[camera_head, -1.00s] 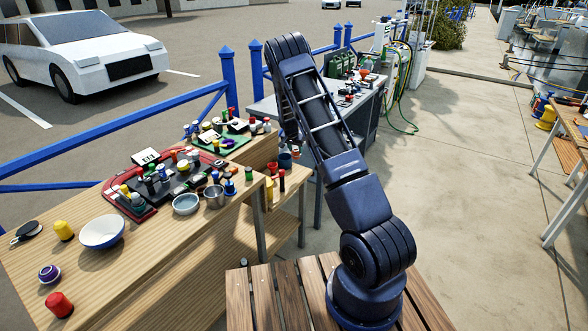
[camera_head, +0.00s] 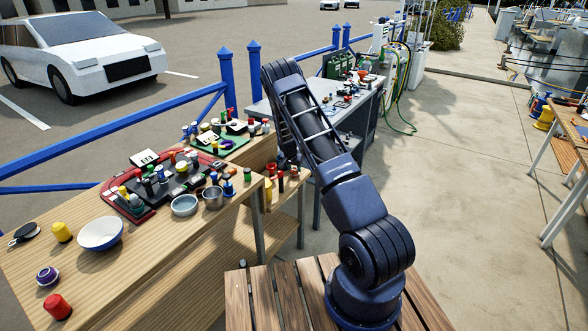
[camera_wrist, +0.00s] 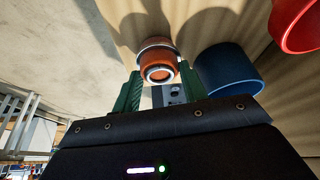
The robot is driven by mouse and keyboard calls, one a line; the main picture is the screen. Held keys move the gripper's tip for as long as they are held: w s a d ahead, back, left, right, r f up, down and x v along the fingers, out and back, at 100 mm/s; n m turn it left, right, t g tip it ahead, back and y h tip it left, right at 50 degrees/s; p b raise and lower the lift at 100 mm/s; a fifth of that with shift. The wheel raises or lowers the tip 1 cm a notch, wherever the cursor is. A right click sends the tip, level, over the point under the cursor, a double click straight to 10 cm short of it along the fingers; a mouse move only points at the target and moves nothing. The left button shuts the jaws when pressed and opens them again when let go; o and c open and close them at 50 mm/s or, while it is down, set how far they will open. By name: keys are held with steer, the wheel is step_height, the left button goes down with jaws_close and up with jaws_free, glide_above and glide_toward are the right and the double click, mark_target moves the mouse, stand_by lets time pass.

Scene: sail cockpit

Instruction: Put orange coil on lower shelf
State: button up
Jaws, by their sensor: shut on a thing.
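The orange coil (camera_wrist: 158,66) shows in the wrist view as a short orange-brown ring with a pale band and a dark centre. My gripper (camera_wrist: 160,78) is shut on it, with green fingers at its left and right sides. In the head view the end of my arm reaches down at the right end of the wooden workbench; the gripper and coil cannot be made out there. A lower shelf (camera_head: 287,208) of pale wood shows beneath the bench top on that side, partly behind a bench leg and my arm.
A blue cup (camera_wrist: 229,70) stands close right of the coil in the wrist view, with a red cup (camera_wrist: 296,24) beyond it. The workbench top (camera_head: 150,250) holds a bowl (camera_head: 101,234), a tray of bottles and other small items. Metal legs flank the shelf.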

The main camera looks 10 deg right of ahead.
steer(key=shift+f, duration=0.1)
steer(key=o, duration=1)
steer(key=shift+o, duration=0.2)
steer(key=s+r+y, duration=0.1)
steer(key=s+r, duration=0.3)
steer(key=r, duration=0.6)
steer(key=s+a+r, duration=0.1)
steer(key=s+r, duration=0.3)
steer(key=r, duration=0.5)
steer(key=s+r+y, duration=0.1)
steer(key=s+r, duration=0.3)
steer(key=r, duration=0.6)
steer(key=s+d+r+n, duration=0.1)
steer(key=s+r+n, duration=0.2)
steer(key=s+r, duration=1.15)
steer(key=s+r+n, duration=0.2)
steer(key=s+r, duration=0.1)
steer(key=s, duration=1.3)
steer(key=s+r+n, duration=0.2)
steer(key=s+r, duration=0.2)
steer(key=s, duration=1.3)
steer(key=shift+t+y, duration=0.4)
steer(key=shift+s, duration=0.1)
